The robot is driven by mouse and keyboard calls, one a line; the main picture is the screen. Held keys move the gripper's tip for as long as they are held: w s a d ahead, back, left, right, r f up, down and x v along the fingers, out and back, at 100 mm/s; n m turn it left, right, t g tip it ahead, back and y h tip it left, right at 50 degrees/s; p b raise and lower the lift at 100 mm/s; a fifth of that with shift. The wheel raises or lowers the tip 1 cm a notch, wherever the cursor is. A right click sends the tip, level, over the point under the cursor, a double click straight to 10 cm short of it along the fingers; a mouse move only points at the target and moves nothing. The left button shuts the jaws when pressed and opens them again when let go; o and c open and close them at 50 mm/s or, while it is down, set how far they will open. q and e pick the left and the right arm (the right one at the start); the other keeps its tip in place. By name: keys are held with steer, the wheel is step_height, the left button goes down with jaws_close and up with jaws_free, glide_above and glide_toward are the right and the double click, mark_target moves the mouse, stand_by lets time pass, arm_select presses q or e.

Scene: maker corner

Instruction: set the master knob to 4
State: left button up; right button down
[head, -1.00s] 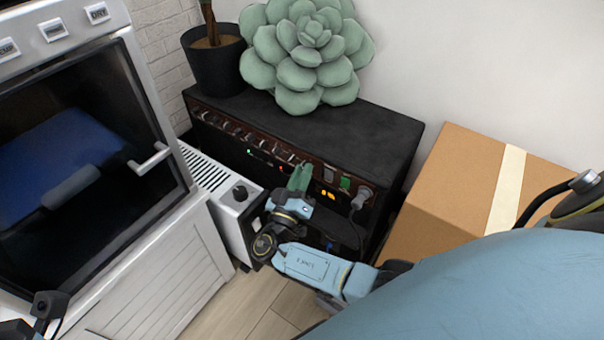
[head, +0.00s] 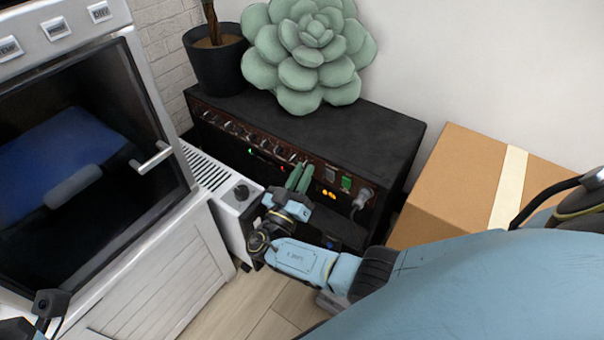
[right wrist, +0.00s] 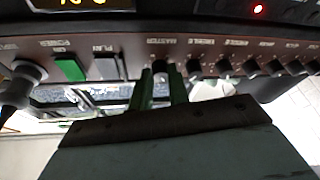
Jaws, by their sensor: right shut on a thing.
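The black amplifier (head: 365,140) stands against the wall, its front panel carrying a row of knobs. In the right wrist view the panel appears upside down, and the master knob (right wrist: 160,68) sits at the label MASTER. My right gripper (head: 298,178) is at the panel in the head view. In the right wrist view its two green fingers (right wrist: 160,88) are on either side of the master knob, shut on it. The knob's pointer and scale numbers are too small or hidden to read.
Beside the master knob are more knobs (right wrist: 194,68) and the green power switch (right wrist: 69,69). A white slotted unit (head: 232,212) stands close left of my gripper. A cardboard box (head: 455,185) is on the right. A succulent (head: 305,60) and a potted plant (head: 215,65) sit atop the amplifier.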

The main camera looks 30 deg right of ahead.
steer(key=c, duration=1.3)
jaws_free()
steer(key=shift+c, duration=0.2)
steer(key=v, duration=1.3)
steer(key=shift+a, duration=0.2)
steer(key=shift+s+f, duration=0.1)
steer(key=shift+f, duration=0.1)
